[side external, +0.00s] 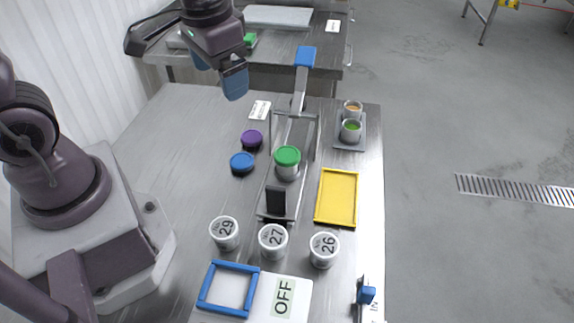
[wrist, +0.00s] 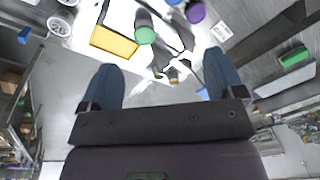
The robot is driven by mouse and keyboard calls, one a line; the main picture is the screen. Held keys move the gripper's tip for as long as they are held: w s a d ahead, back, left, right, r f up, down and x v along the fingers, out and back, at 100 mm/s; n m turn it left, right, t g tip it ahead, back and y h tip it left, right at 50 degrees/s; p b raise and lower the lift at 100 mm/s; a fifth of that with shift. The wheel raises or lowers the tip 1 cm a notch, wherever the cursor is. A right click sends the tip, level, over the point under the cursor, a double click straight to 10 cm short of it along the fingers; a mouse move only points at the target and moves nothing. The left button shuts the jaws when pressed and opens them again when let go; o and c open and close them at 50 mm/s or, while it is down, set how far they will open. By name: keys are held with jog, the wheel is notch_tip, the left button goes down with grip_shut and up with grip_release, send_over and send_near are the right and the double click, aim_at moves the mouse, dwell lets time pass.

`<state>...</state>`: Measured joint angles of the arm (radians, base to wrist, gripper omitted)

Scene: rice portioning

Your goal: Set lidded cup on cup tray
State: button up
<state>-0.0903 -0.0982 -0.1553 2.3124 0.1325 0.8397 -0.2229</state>
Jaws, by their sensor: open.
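The lidded cup (side external: 288,170) is metal-grey with a green lid and stands upright on the metal press stand (side external: 297,203). Its green lid also shows at the top of the wrist view (wrist: 145,30). A yellow-rimmed tray (side external: 337,196) lies empty right of the stand; it also shows in the wrist view (wrist: 114,42). A small grey tray (side external: 349,145) behind it holds two open cups; I cannot tell which is the cup tray. My gripper (side external: 234,83) is open and empty, raised behind and left of the cup. Its two blue fingers are spread in the wrist view (wrist: 162,82).
A purple lid (side external: 251,139) and a blue lid (side external: 242,162) lie left of the stand. White-topped cups (side external: 273,240) stand in front. The press handle (side external: 305,57) rises behind the cup. A blue frame (side external: 204,287) and an OFF panel (side external: 298,287) lie at the near edge.

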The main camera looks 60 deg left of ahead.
aim_at(287, 154)
jog(key=w+d+f+n, duration=0.1)
jog(key=w+f+n, duration=0.1)
jog(key=f, duration=0.4)
jog(key=w+d+f+n, duration=0.1)
jog(key=w+f+n, duration=0.2)
jog(key=w+f, duration=0.2)
jog(key=w+d+f+n, duration=0.1)
jog(key=w+f+n, duration=0.2)
jog(key=f, duration=0.4)
jog(key=shift+w+f, duration=0.1)
jog(key=shift+w, duration=0.6)
jog(key=shift+s+a+f, duration=0.1)
jog(key=shift+a+f, duration=0.1)
jog(key=shift+f, duration=1.15)
jog(key=shift+s+a+f, duration=0.1)
jog(key=shift+a+f, duration=0.05)
jog(key=shift+f, duration=1.2)
jog(key=c, duration=1.1)
jog(key=shift+r, duration=0.1)
